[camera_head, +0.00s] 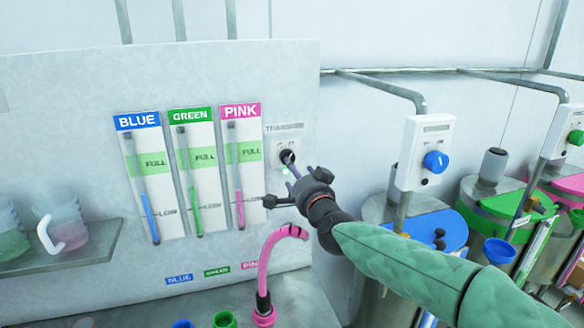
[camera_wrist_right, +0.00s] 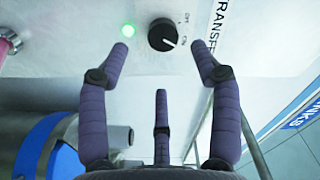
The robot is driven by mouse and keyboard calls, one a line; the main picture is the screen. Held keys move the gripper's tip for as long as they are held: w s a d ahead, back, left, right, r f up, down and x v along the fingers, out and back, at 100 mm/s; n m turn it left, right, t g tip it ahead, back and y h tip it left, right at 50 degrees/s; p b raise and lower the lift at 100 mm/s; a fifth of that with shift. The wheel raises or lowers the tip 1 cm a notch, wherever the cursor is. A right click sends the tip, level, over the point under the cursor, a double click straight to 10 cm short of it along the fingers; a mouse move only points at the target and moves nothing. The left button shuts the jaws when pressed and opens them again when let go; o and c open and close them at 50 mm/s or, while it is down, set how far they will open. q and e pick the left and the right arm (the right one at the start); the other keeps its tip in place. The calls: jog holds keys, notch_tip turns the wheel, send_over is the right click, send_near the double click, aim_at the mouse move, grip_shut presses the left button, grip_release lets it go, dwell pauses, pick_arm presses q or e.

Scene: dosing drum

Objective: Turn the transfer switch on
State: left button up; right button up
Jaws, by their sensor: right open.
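The transfer switch is a black round knob (camera_wrist_right: 163,34) on a white plate labelled TRANSFER. In the wrist view its white pointer mark appears turned toward the ON label, and a small green light (camera_wrist_right: 127,31) beside it is lit. In the head view the knob (camera_head: 286,156) is partly covered by my gripper. My right gripper (camera_wrist_right: 160,46) is open, its purple fingers spread on either side of the knob and apart from it, with a third finger below. The gripper (camera_head: 292,180) is just in front of the panel in the head view. My left gripper is not in view.
BLUE, GREEN and PINK level gauges (camera_head: 188,170) are left of the switch. A pink hose (camera_head: 265,265) curves up below it. A white box with a blue knob (camera_head: 435,161) and lidded drums (camera_head: 430,230) stand to the right. Cups (camera_head: 62,222) sit on a left shelf.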

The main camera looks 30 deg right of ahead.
jog(key=shift+v, duration=2.2)
